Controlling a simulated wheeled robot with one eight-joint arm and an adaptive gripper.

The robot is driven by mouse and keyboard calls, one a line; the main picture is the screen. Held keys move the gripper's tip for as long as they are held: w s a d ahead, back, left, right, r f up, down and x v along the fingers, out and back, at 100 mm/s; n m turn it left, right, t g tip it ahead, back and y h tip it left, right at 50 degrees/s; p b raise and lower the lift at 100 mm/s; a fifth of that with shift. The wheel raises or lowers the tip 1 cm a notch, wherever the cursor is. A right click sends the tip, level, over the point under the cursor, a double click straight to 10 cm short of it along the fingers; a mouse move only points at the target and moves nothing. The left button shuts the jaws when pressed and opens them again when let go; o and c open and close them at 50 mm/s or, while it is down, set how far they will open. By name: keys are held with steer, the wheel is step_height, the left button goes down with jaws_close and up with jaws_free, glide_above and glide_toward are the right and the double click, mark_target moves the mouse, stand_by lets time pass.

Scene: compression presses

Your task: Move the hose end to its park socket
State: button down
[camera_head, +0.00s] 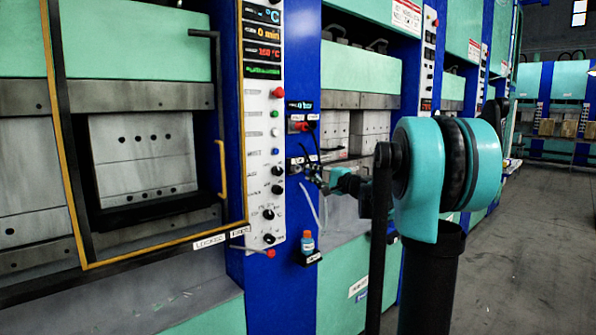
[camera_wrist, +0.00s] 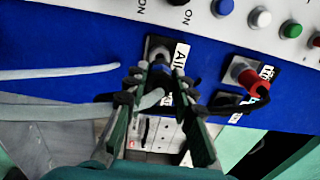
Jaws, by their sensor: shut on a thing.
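My gripper (camera_wrist: 160,76) is shut on the hose end (camera_wrist: 158,68) in the wrist view, with one finger on each side of it. The hose end is at a dark fitting on a plate (camera_wrist: 182,55) labelled "AI…" on the blue press column. The fingers hide whether it is seated in that fitting or only in front of it. A pale hose (camera_wrist: 150,101) shows between the fingers. In the head view my gripper (camera_head: 316,178) is at the blue column, and a thin pale hose (camera_head: 312,205) hangs below it.
A second labelled plate with a red fitting (camera_wrist: 245,76) and a black cable is close on the right in the wrist view. A control panel (camera_head: 264,130) with buttons and knobs stands beside the column. A small bottle (camera_head: 307,243) sits on a holder below. The floor (camera_head: 530,240) at right is clear.

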mark_target(317, 174)
steer(key=shift+v, duration=1.6)
steer(key=shift+r, duration=0.1)
